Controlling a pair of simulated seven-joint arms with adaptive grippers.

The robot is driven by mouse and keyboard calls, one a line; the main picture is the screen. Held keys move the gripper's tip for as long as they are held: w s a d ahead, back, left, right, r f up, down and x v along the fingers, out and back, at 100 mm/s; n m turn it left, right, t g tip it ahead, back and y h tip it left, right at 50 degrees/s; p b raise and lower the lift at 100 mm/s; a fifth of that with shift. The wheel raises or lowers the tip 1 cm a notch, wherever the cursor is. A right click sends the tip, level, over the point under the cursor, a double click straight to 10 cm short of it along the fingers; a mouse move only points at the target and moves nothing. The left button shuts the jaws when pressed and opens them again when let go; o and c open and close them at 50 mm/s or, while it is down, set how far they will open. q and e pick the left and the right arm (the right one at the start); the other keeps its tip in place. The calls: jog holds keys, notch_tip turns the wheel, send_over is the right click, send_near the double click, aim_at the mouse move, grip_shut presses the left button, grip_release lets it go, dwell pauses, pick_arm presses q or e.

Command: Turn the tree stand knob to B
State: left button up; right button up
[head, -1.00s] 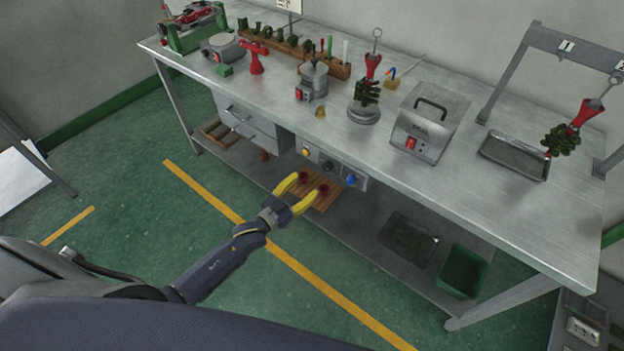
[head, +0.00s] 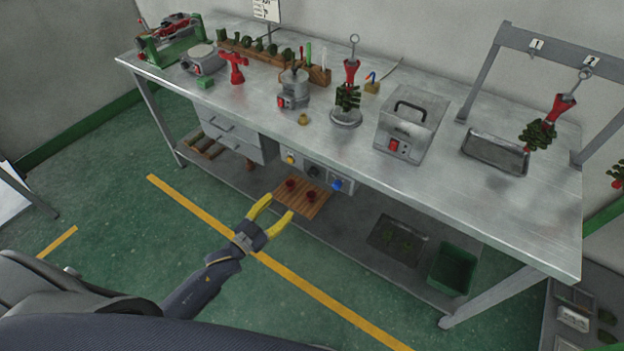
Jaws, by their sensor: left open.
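A grey control panel (head: 325,179) hangs under the bench's front edge. It carries a yellow knob (head: 291,159), a dark knob (head: 314,171) and a blue knob (head: 337,184). Their markings are too small to read, and I cannot tell which is the tree stand knob. On the bench above, a green wax tree (head: 347,97) with a red top stands on a round grey base (head: 345,119). My left gripper (head: 276,208) has its yellow fingers apart and empty, in front of and below the panel, not touching it. My right gripper is out of view.
A wooden board (head: 303,197) with dark red pieces lies on the lower shelf behind my left gripper. A grey box with a handle (head: 410,122), a metal tray (head: 496,152) and a tree rack (head: 566,48) stand right on the bench. A green bin (head: 453,270) sits lower right.

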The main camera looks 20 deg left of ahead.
aim_at(310, 175)
pick_arm(q)
jog(key=x, duration=1.6)
jog(key=shift+w+d, duration=0.2)
jog(key=shift+w, duration=0.1)
